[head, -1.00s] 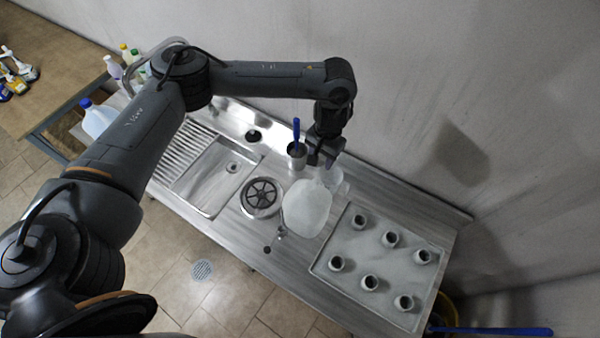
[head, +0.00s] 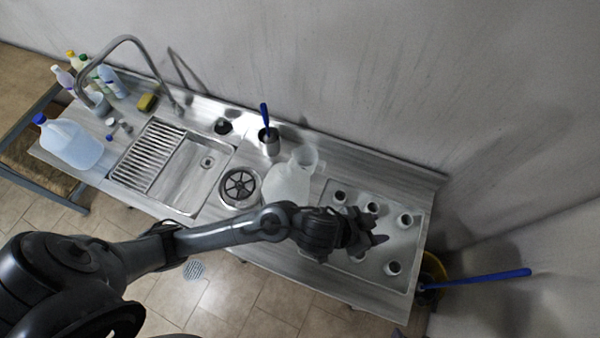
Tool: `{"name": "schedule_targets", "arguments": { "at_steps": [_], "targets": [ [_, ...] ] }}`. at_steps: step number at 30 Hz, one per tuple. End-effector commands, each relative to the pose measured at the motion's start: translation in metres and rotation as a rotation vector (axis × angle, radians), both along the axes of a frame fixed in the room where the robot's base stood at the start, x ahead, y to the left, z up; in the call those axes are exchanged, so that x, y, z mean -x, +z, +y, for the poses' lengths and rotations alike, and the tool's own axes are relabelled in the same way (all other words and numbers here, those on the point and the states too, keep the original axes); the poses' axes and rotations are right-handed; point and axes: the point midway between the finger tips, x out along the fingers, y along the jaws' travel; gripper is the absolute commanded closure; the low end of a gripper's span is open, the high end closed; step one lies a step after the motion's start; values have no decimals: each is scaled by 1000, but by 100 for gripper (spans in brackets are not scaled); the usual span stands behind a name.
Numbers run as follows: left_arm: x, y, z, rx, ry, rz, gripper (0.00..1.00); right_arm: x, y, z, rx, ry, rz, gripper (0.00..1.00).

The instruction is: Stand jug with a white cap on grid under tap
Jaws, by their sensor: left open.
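A translucent whitish jug (head: 287,184) stands on the steel counter right of the round black drain; its cap cannot be made out, and my left arm hides its lower edge. A second jug (head: 75,145), with a blue cap, stands at the counter's left end. The slatted grid (head: 147,158) lies at the left side of the sink basin and is empty. The tall curved tap (head: 131,40) rises at the back edge and arches to the left. My left gripper (head: 372,240) is open and empty over the pale tray, right of the whitish jug. My right gripper is out of view.
The tray (head: 325,190) holds several white ring-like pieces. A clear beaker (head: 306,157) stands close behind the whitish jug, and a steel cup (head: 270,146) with a blue-handled tool is behind it. Bottles (head: 112,86) and a yellow sponge (head: 147,102) are near the tap.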

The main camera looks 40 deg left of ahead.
Motion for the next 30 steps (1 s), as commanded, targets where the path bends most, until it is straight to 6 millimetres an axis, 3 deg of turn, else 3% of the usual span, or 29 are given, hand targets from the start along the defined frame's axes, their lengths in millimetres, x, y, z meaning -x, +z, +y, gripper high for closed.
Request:
{"name": "schedule_targets", "arguments": {
  "at_steps": [5, 9, 13, 15, 21, 30],
  "targets": [
    [32, -17, 81, -105, 192, 110, 54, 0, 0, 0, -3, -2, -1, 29],
    [73, -37, 145, -206, 287, 245, 54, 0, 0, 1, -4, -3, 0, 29],
    [111, -50, 187, -274, 331, 360, 54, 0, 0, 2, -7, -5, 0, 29],
    [128, -54, 202, -297, 343, 405, 54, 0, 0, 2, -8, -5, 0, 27],
    [149, -58, 220, -328, 353, 466, 54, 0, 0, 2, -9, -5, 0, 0],
    [150, -58, 221, -330, 352, 466, 54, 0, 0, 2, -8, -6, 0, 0]
  ]
}}
